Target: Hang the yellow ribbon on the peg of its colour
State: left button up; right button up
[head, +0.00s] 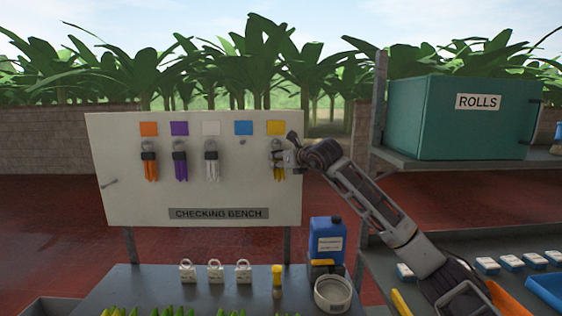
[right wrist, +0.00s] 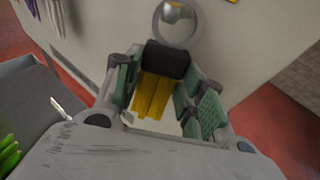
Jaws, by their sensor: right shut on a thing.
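The yellow ribbon (head: 279,172) hangs below the yellow square (head: 276,128) at the board's right end. It has a dark band and a metal ring (right wrist: 178,43) at its top. My right gripper (head: 281,157) is shut on the ribbon near the dark band; the yellow strips (right wrist: 154,95) show between its green pads in the right wrist view. There the rounded end of a metal peg (right wrist: 172,12) shows within the ring's opening. I cannot tell how far the ring is over the peg. My left gripper is not in view.
Orange (head: 150,170), purple (head: 180,168) and white (head: 212,168) ribbons hang under their squares. The peg under the blue square (head: 243,128) is bare. A blue jug (head: 326,240), a brush (head: 277,281) and several small items stand on the bench below.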

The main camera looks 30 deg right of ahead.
jog(key=o, duration=0.9)
jog(key=shift+s, duration=0.15)
jog(key=v, duration=1.1)
jog(key=shift+s+r, duration=0.2)
jog(key=shift+s, duration=0.15)
dwell(0.5)
